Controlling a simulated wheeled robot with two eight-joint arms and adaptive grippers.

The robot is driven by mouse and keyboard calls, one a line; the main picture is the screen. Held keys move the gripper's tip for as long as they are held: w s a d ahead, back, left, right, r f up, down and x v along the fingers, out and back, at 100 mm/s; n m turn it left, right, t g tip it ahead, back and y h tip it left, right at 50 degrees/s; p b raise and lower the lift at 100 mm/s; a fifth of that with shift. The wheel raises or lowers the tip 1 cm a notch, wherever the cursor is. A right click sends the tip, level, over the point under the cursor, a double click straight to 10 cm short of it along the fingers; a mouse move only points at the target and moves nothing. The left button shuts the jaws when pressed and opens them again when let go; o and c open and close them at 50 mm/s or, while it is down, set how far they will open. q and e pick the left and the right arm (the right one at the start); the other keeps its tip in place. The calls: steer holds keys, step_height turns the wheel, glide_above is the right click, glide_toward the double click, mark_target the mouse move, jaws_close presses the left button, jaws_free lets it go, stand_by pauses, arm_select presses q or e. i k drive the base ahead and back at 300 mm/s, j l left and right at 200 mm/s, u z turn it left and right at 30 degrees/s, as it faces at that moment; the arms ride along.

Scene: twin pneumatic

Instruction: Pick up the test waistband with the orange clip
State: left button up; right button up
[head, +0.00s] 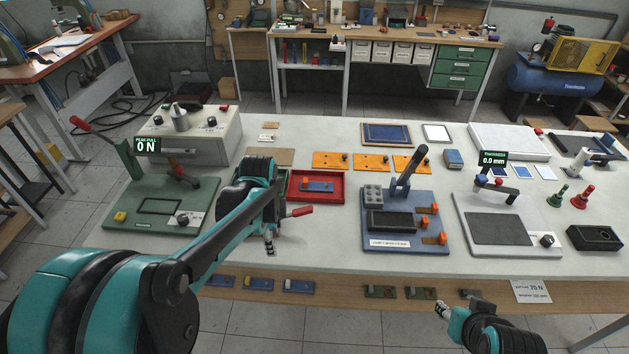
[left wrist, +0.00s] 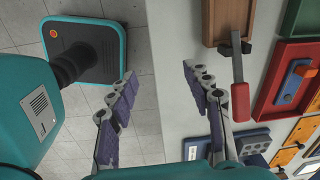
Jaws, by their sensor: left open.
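A blue strip (head: 317,186) with an orange piece near one end lies in a red tray (head: 343,199); I take it for the test waistband with the orange clip, but cannot be sure. The strip also shows at the right of the left wrist view (left wrist: 291,92), with its orange piece (left wrist: 302,70). My left gripper (head: 269,250) hangs near the table's front edge, left of and nearer than the tray. In the left wrist view the left gripper (left wrist: 157,74) is open and empty. My right gripper (head: 443,311) is low at the bottom, beyond the table's front edge.
A red-handled tool (head: 302,211) sticks out between my left gripper and the tray. Left is a green test fixture (head: 190,190); right is a blue fixture (head: 432,205) with a raised lever. Several blue and green strips (head: 259,284) lie along the front ledge. Orange plates (head: 330,160) lie behind the tray.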

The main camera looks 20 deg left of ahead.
mark_target(305, 186)
steer(key=i, duration=1)
